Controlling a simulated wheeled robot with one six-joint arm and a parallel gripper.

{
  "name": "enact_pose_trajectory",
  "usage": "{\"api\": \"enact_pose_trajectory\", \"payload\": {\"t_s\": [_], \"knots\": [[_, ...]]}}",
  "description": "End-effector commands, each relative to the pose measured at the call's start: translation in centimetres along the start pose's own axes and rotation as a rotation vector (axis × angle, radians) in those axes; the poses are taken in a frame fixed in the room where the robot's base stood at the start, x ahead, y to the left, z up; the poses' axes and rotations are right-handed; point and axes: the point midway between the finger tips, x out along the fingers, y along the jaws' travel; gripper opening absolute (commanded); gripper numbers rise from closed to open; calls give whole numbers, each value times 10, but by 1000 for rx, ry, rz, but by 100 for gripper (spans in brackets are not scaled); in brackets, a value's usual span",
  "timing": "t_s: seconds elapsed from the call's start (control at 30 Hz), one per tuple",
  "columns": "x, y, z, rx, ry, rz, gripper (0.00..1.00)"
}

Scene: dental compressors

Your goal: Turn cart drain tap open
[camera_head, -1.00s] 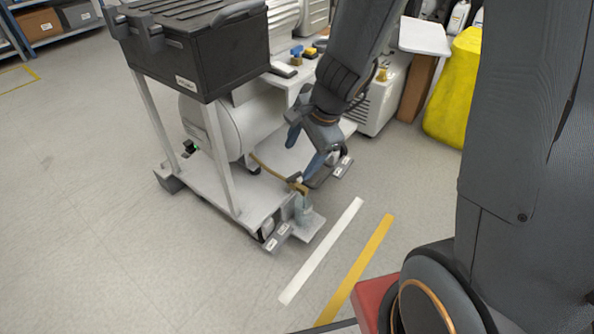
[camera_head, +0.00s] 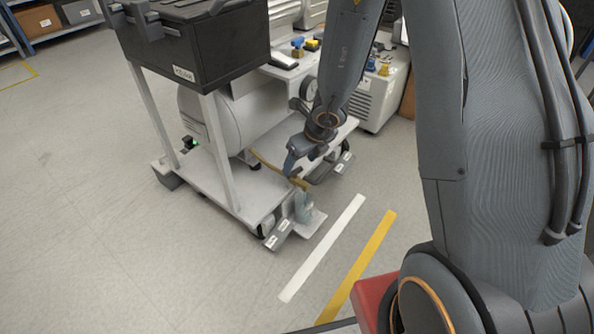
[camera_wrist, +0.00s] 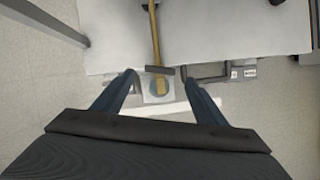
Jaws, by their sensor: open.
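The drain tap (camera_wrist: 158,71) is a dark crosswise handle on a brass pipe (camera_wrist: 154,38). In the head view the pipe (camera_head: 264,162) runs from the white tank (camera_head: 228,118) on the cart (camera_head: 240,200) to the cart's front right edge. A pale bluish bottle (camera_head: 304,207) stands under the pipe's end; its round top (camera_wrist: 152,90) shows in the wrist view. My gripper (camera_wrist: 158,76) is open, one finger on each side of the tap handle in that view. Whether a finger touches the handle I cannot tell. In the head view my gripper (camera_head: 291,160) is just above the pipe's end.
A black crate (camera_head: 195,50) sits on the cart's upper posts. A white cabinet unit (camera_head: 378,98) stands behind. A white strip (camera_head: 322,248) and a yellow strip (camera_head: 356,266) mark the floor in front. The floor at left is clear.

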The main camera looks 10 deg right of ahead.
Motion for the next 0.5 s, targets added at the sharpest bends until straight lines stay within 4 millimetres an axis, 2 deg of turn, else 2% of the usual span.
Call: {"api": "enact_pose_trajectory", "payload": {"t_s": [0.03,0.2,0.5], "knots": [[12,0,-1,-1,1,1,66],[31,0,0,-1,0,1,66],[44,0,0,-2,0,0,66]]}}
